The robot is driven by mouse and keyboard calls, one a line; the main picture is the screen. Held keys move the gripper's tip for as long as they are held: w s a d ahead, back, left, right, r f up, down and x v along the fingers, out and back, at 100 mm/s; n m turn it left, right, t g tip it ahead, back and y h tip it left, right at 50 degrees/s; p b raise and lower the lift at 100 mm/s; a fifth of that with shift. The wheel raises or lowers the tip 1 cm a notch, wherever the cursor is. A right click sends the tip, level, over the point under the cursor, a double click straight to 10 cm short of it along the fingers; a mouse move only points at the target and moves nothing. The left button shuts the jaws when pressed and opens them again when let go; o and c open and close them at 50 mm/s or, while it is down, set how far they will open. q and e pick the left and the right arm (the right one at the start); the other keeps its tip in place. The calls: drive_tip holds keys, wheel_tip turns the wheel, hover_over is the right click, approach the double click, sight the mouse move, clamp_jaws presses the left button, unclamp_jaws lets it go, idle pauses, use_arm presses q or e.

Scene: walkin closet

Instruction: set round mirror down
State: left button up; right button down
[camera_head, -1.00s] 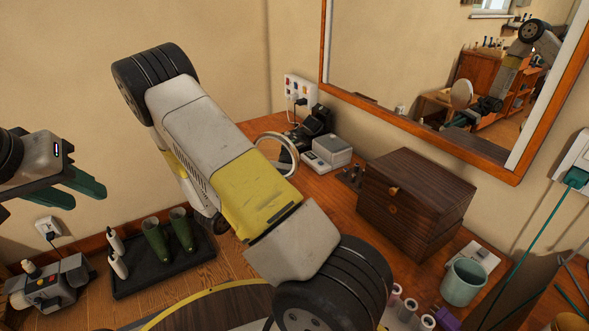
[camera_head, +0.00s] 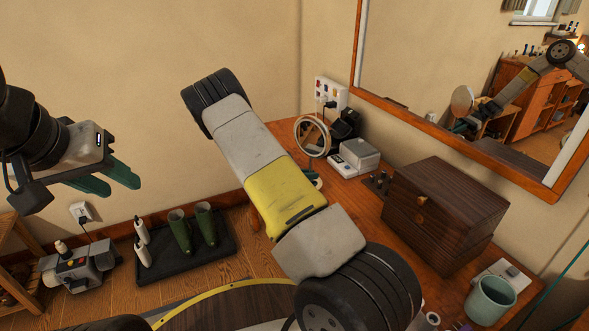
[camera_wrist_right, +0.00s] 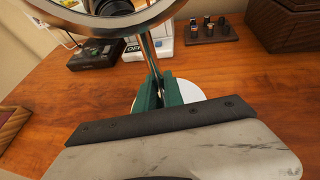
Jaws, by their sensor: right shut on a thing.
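The round mirror (camera_head: 312,137) has a pale rim and stands roughly upright over the back left part of the wooden table (camera_head: 350,195). In the right wrist view its rim (camera_wrist_right: 100,22) crosses the top left. The green fingers of my right gripper (camera_wrist_right: 158,92) are shut on its thin stem. Its round white base (camera_wrist_right: 190,91) shows behind the fingers, at or just above the tabletop; I cannot tell whether it touches. In the head view my arm hides most of that gripper. My left gripper (camera_head: 112,180) is open and empty in the air at left.
A grey-white device (camera_head: 355,157) and a black item (camera_head: 345,124) stand close to the mirror. Small pegs in a holder (camera_head: 377,183), a dark wooden box (camera_head: 445,215) and a mug (camera_head: 490,300) are further right. A large framed wall mirror (camera_head: 450,80) hangs behind.

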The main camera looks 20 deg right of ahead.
drive_tip(key=shift+w+d, duration=0.4)
drive_tip(key=shift+w, duration=0.4)
drive_tip(key=shift+f, duration=1.75)
drive_tip(key=c, duration=1.5)
unclamp_jaws()
drive_tip(key=shift+f, duration=0.2)
drive_tip(key=shift+o, duration=0.2)
drive_tip(key=shift+r, duration=0.1)
